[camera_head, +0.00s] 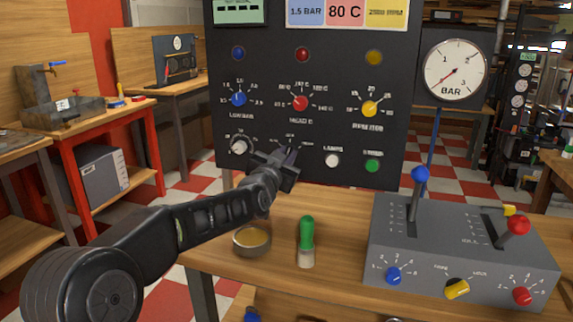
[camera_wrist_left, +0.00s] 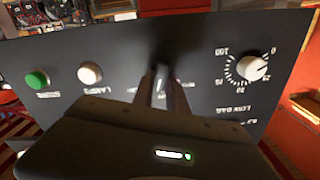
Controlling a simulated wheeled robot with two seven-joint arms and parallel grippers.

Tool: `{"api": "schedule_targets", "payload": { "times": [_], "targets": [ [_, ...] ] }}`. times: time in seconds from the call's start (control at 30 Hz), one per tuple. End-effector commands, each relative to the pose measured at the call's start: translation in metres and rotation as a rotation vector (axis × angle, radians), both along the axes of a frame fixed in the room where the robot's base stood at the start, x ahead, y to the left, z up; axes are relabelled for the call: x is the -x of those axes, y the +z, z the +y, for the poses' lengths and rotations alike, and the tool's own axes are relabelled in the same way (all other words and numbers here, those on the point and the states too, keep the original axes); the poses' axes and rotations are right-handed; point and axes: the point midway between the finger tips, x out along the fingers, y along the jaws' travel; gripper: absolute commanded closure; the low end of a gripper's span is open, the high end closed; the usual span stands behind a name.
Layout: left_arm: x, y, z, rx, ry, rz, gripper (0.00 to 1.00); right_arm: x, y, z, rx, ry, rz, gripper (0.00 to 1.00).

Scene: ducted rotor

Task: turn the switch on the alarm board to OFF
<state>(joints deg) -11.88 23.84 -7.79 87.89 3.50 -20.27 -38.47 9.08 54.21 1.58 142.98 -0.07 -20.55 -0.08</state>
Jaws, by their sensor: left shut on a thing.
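The alarm board (camera_head: 330,130) is a dark upright panel with knobs, lamps and buttons; it also fills much of the left wrist view (camera_wrist_left: 215,95). My left gripper (camera_head: 291,156) is at the bottom row of the board, between a white knob on its left and the white LAMPS button on its right. In the left wrist view the two fingers (camera_wrist_left: 162,88) reach to the board face, shut on the switch there. The switch is mostly hidden by the fingers, and its position cannot be read. Small pale labels show around it. My right gripper is out of view.
The white knob (camera_head: 239,146), white LAMPS button (camera_head: 332,160) and green button (camera_head: 372,166) flank the gripper. Below, a small bowl (camera_head: 252,241), a green-capped bottle (camera_head: 306,240) and a grey lever box (camera_head: 470,250) stand on the wooden table. A pressure gauge (camera_head: 455,70) stands right.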

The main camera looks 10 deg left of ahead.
Motion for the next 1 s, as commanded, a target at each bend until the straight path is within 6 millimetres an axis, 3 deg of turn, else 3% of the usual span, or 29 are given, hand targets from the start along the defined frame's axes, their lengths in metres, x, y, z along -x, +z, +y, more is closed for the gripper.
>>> {"api": "schedule_targets", "payload": {
  "times": [0.4,1.0],
  "targets": [
    [0.000,-0.002,0.001,0.270,0.000,0.021,1.00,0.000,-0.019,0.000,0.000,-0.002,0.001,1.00],
    [0.000,-0.001,0.002,0.320,0.000,0.025,1.00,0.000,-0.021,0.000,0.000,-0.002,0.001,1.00]
  ]
}}
